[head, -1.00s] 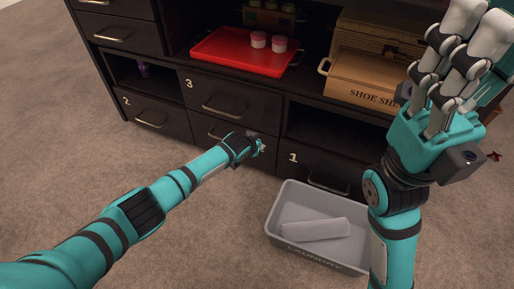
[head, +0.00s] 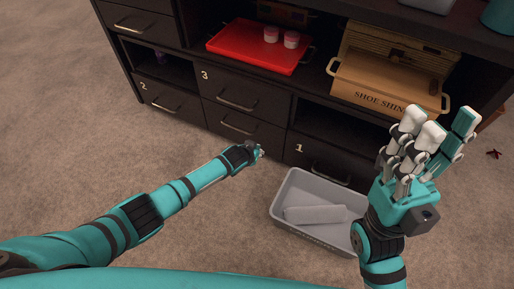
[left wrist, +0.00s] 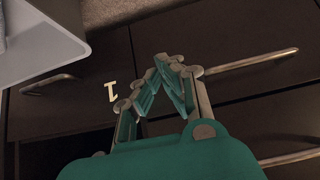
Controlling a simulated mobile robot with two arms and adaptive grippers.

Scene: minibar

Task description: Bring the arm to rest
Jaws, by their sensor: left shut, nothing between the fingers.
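My left arm reaches in from the left in the head view. Its gripper (head: 255,152) is in front of the lower middle drawers. In the left wrist view the left gripper's fingers (left wrist: 169,65) come together at the tips with nothing between them. My right gripper (head: 438,124) is raised at the right in the head view, fingers pointing up. Its fingers are spread apart and hold nothing. It is in front of the dark cabinet's right part.
A grey laundry bin (head: 283,208) with a grey folded item (head: 315,214) stands on the floor between the grippers. The dark cabinet (head: 300,118) has numbered drawers, a red tray (head: 245,48) with two pink-and-white jars, and a wooden shoe shine box (head: 385,80). Carpet at left is clear.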

